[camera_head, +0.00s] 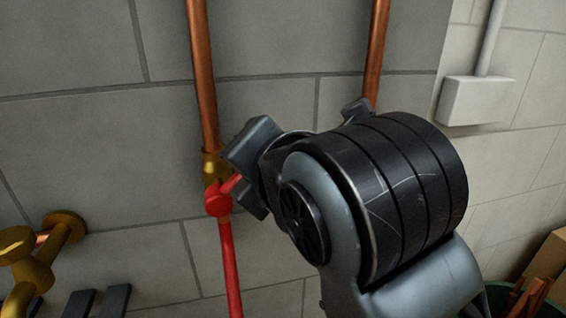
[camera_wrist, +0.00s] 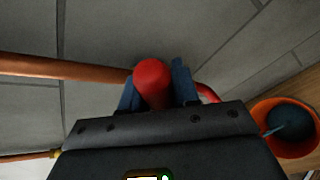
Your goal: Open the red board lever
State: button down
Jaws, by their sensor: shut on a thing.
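The red lever (camera_head: 218,201) is at the brass valve fitting (camera_head: 212,166) on the left copper pipe, left of centre in the head view. In the wrist view the lever (camera_wrist: 152,79) shows as a rounded red end between the two fingers. My gripper (camera_head: 240,181) reaches in from the right and is shut on the lever, with a finger on each side of it; the fingers also show in the wrist view (camera_wrist: 157,88). The part of the lever deeper in the gripper is hidden.
A second copper pipe (camera_head: 376,50) is behind my arm. Brass pipework (camera_head: 28,262) projects at lower left. A white wall box (camera_head: 477,100) is at upper right. An orange-rimmed container (camera_wrist: 297,150) shows in the wrist view.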

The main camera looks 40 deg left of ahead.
dwell(0.4)
jog(key=c, duration=0.9)
grip_release()
jog(key=b+v, duration=0.1)
jog(key=v, duration=0.6)
jog(key=shift+s+d+r, duration=0.15)
jog(key=shift+s+d, duration=0.05)
jog(key=shift+d, duration=0.1)
